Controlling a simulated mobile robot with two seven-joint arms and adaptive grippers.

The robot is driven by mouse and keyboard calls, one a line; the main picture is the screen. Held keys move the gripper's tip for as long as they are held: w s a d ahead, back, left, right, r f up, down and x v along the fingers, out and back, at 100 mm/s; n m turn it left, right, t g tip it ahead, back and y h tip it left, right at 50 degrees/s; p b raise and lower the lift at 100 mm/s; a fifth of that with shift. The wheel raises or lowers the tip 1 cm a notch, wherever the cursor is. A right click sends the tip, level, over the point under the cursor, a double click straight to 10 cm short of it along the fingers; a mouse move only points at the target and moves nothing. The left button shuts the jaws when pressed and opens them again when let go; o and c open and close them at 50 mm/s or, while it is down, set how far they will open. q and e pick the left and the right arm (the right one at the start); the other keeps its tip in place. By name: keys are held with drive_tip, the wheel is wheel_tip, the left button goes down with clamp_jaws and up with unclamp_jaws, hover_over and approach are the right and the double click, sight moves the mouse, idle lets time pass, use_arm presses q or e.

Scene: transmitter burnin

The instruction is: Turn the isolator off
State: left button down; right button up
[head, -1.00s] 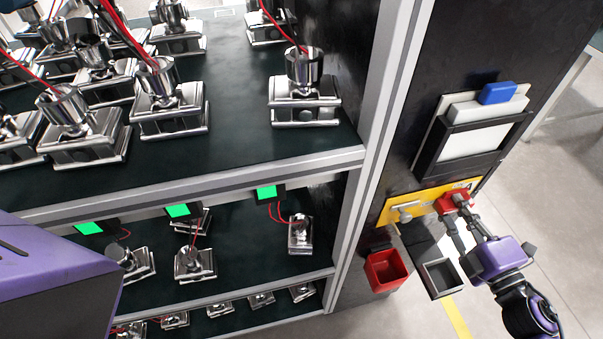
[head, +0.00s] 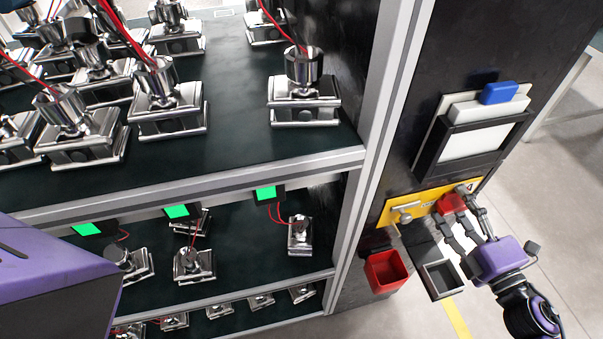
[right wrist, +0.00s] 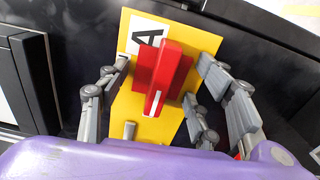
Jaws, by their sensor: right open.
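The isolator is a red switch handle (head: 451,204) on a yellow plate (head: 424,209), fixed to the dark side panel of the rack. In the right wrist view the handle (right wrist: 163,72) stands upright in the picture, on a red base, beside a label with a black letter A. My right gripper (head: 463,213) is open, its fingers spread on either side of the handle. In the right wrist view there are gaps between the handle and the fingers. My left gripper is out of view.
A grey metal lever (head: 407,212) is on the plate's left part. Below hang a red open bin (head: 385,271) and a dark open box (head: 440,277). A framed white panel with a blue block (head: 499,92) is above. Rack shelves with several metal units fill the left.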

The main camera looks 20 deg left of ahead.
drive_tip(key=shift+s, duration=0.1)
idle(0.4)
drive_tip(key=shift+v, duration=3)
